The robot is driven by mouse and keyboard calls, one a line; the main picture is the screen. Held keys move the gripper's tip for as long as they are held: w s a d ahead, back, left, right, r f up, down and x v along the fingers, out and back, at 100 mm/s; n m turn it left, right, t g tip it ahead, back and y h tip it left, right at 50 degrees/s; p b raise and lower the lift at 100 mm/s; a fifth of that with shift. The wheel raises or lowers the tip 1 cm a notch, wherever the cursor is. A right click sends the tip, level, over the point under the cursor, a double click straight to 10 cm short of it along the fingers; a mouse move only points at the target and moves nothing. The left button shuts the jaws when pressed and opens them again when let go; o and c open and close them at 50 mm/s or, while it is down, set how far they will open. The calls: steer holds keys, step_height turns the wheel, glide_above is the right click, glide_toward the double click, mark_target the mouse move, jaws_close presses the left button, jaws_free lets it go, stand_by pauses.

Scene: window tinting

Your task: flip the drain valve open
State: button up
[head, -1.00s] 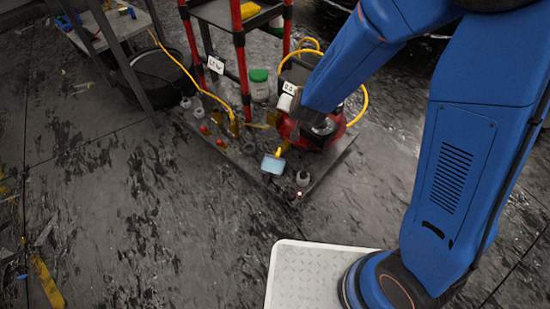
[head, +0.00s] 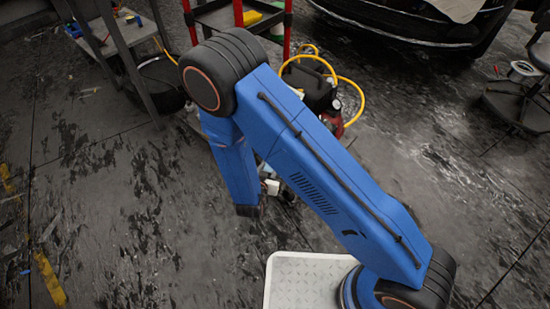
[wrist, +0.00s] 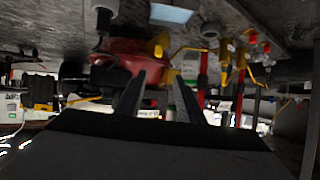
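In the wrist view, which is upside down with the floor at the top, a red compressor tank (wrist: 115,52) lies ahead. A small yellow part (wrist: 158,44) at its side looks like the drain valve; its lever position is too small and dark to tell. My gripper (wrist: 157,80) is open and empty, its two dark fingers pointing toward the tank and the yellow part, with no contact visible. In the head view the compressor (head: 318,88) shows partly behind my blue arm, which hides the valve and gripper.
A light-blue pad (wrist: 172,14) lies on the floor near the yellow part. A red-posted cart (head: 239,20) stands behind the compressor, and a yellow hose (head: 352,86) loops beside it. A black bucket (head: 160,82) is at left. Open floor spreads in front.

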steer(key=shift+t, duration=0.4)
steer(key=x, duration=0.5)
steer(key=f+x, duration=0.1)
steer(key=x, duration=0.4)
steer(key=s+f+x, duration=0.1)
steer(key=x, duration=0.5)
steer(key=shift+d, duration=0.3)
jaws_close()
